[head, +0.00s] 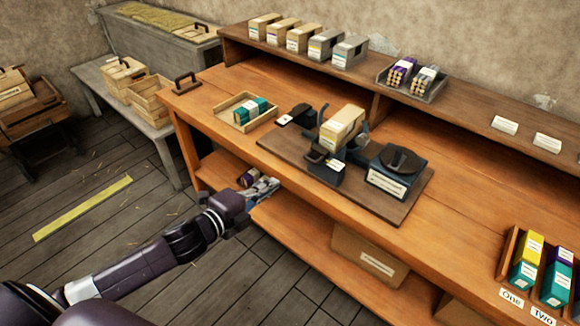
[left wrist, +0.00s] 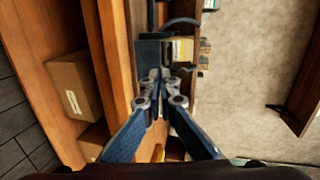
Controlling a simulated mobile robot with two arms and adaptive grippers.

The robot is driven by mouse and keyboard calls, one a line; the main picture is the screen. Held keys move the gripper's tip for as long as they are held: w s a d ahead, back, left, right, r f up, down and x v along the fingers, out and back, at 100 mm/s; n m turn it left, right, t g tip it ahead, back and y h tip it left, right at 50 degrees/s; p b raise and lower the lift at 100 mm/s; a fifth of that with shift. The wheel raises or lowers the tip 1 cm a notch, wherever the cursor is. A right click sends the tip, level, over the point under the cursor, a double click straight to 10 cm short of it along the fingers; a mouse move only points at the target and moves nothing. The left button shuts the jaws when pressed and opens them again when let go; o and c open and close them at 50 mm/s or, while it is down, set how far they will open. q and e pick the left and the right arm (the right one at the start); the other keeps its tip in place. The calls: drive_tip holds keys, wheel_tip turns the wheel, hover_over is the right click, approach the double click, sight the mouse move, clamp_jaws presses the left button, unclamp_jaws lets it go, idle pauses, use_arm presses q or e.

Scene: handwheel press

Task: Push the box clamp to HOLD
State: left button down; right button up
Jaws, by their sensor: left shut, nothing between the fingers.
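The clamp device (head: 325,170) is dark metal on a brown base board (head: 280,147) on the workbench. A cream box (head: 343,125) sits in it, with dark arms around it; whether they press on the box I cannot tell. Its small labels are too small to read. My left gripper (head: 268,187) is shut and empty, in front of the bench's front edge and left of the clamp, apart from it. In the left wrist view the closed fingertips (left wrist: 160,76) overlap a dark blue block (left wrist: 150,52) behind them. My right gripper is not in view.
A dark unit with a round black top (head: 400,160) stands right of the clamp. A wooden tray (head: 233,104) with teal boxes is at left. A carton (head: 368,257) lies on the lower shelf.

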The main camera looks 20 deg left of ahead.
use_arm(q)
drive_tip(key=shift+d+r, duration=0.25)
drive_tip(key=shift+r, duration=0.25)
drive_tip(key=shift+w, duration=0.1)
drive_tip(key=p, duration=0.3)
approach(309, 161)
drive_tip(key=x, duration=0.5)
drive_tip(key=shift+w, duration=0.25)
drive_tip(key=shift+x, duration=0.8)
drive_tip(key=shift+d+f, duration=0.1)
